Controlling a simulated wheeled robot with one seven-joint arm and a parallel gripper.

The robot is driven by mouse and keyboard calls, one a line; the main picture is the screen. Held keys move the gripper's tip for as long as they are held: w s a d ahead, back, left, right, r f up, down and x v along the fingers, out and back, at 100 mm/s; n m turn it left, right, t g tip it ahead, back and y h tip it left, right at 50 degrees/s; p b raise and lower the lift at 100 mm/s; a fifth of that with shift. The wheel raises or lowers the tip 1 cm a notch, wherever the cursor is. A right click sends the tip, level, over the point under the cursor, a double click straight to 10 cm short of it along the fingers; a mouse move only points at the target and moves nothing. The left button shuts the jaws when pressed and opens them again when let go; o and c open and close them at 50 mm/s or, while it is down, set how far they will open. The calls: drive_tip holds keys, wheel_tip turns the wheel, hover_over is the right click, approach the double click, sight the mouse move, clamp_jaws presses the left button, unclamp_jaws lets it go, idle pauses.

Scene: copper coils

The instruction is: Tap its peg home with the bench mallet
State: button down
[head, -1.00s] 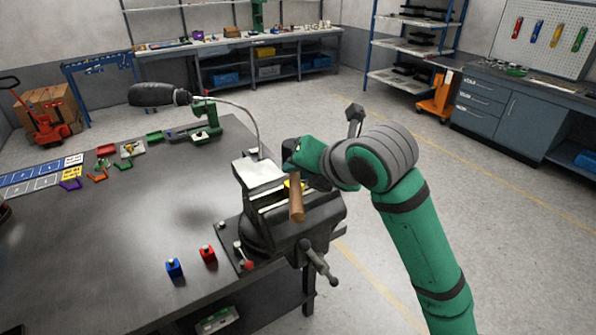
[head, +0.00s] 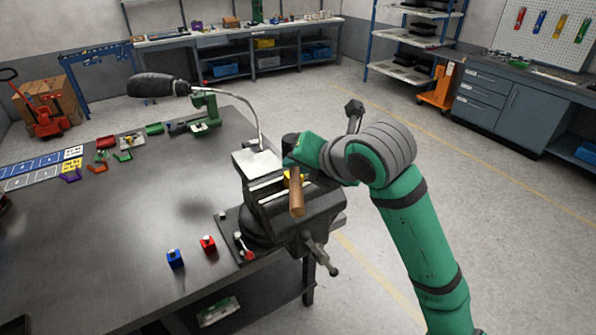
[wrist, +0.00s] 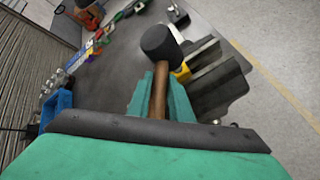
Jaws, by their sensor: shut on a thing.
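My gripper (head: 303,153) is shut on the wooden handle (head: 297,193) of the mallet, above the bench vise (head: 292,207). In the wrist view the green fingers (wrist: 160,102) clasp the handle, and the black mallet head (wrist: 159,42) stands out beyond them. In the head view the mallet head (head: 290,142) is partly hidden by my gripper. A yellow piece (head: 293,179) shows at the vise jaws, mostly hidden behind the handle; it also shows in the wrist view (wrist: 182,73) beside the mallet. I cannot make out a peg or whether the mallet touches anything.
A lamp with a black head (head: 158,86) and curved neck arches over the table (head: 130,215) behind the vise. Blue (head: 175,259) and red (head: 208,244) blocks stand front left of the vise. Small coloured parts lie farther left. The table's middle is clear.

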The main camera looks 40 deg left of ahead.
drive_tip(key=shift+r, duration=2.5)
